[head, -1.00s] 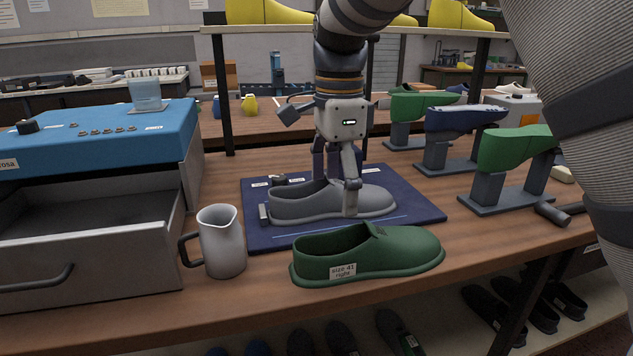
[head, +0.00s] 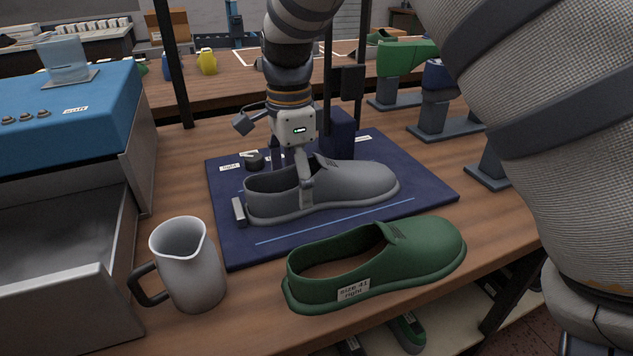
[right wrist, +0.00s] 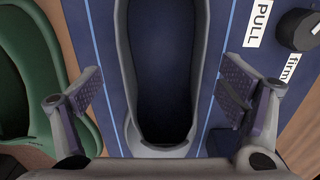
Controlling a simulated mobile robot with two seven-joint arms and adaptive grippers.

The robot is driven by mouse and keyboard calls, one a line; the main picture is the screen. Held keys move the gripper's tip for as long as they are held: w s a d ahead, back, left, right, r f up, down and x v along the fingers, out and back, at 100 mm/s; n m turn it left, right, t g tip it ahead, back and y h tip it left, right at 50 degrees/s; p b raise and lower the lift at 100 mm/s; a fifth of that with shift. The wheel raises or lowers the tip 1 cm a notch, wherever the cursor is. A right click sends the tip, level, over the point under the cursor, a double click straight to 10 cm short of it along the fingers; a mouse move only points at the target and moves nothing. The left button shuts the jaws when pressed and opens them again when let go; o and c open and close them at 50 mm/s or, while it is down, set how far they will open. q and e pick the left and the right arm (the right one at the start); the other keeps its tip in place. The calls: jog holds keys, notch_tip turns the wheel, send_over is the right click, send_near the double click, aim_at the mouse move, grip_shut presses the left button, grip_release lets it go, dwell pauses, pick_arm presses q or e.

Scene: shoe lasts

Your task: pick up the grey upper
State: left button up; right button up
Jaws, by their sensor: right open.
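The grey upper (head: 352,184) is a low shoe lying sole down on the dark blue mat, with its toe to the right. It also shows in the right wrist view (right wrist: 201,60), where its open heel end lies between my fingers. My right gripper (head: 291,180) is open and points down at the heel half of the upper, one finger on the near side and one on the far side. In the right wrist view my right gripper (right wrist: 155,95) has a gap between each finger and the upper's walls. My left gripper is not in view.
The blue mat (head: 235,248) has labels, a dark knob (head: 254,161) and a small metal block (head: 239,212) by the heel. A green shoe (head: 432,252) labelled size 41 right lies in front. A grey jug (head: 190,265) stands left.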

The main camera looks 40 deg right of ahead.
notch_tip(320, 180, down, 2)
jog(key=shift+w+f, duration=0.1)
jog(key=shift+f, duration=0.05)
jog(key=c, duration=1.3)
jog(key=shift+c, duration=0.2)
